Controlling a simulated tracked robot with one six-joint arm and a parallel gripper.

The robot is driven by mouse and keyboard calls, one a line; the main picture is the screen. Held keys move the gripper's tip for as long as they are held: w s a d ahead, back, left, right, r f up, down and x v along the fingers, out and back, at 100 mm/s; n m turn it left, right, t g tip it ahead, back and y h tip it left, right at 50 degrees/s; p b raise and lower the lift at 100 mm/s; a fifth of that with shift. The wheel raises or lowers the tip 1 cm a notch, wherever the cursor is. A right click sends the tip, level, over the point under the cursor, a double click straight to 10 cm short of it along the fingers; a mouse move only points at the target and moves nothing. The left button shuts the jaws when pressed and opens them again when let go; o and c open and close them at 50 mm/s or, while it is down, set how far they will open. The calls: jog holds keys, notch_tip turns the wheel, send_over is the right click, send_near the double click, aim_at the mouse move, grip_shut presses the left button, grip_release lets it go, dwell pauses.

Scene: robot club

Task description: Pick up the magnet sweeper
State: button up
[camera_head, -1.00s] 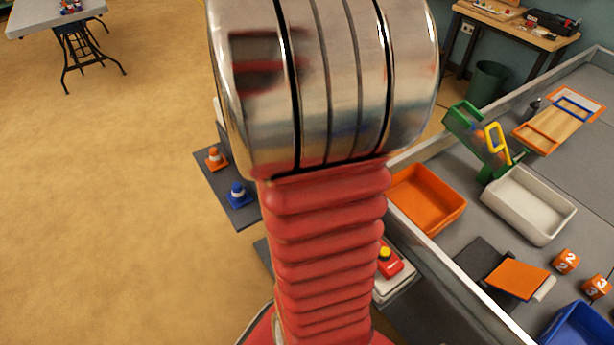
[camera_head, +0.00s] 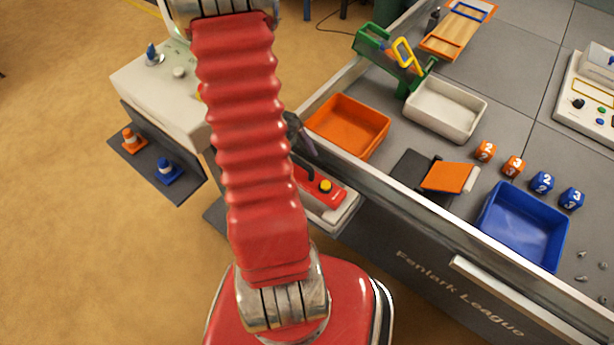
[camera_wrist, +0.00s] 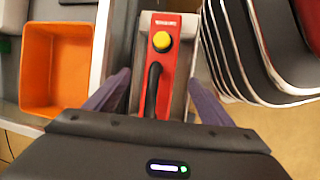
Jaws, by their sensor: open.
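The magnet sweeper looks to be the red block (camera_head: 331,195) with a yellow button and a black handle, resting in a pale tray beside the table wall. It also shows in the wrist view as a red bar (camera_wrist: 171,80), upright in the picture, with the black handle nearer me than the button. My gripper (camera_wrist: 158,78) is open, with one dark finger on either side of the sweeper and the handle between them. I see no contact. In the head view my arm hides most of the gripper; only a dark part shows beside the arm.
The table's raised wall (camera_head: 400,200) runs right beside the sweeper. An orange bin (camera_head: 350,125), a white bin (camera_head: 445,108) and a blue bin (camera_head: 525,225) stand inside it. Open floor lies at far left.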

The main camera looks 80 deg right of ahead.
aim_at(308, 177)
jog(key=shift+x, duration=1.15)
jog(key=shift+w+x, duration=0.15)
jog(key=shift+x, duration=1.15)
jog(key=shift+w+x, duration=0.2)
jog(key=shift+x, duration=1.1)
jog(key=shift+d+f, duration=0.1)
jog(key=shift+f, duration=0.05)
jog(key=c, duration=1.4)
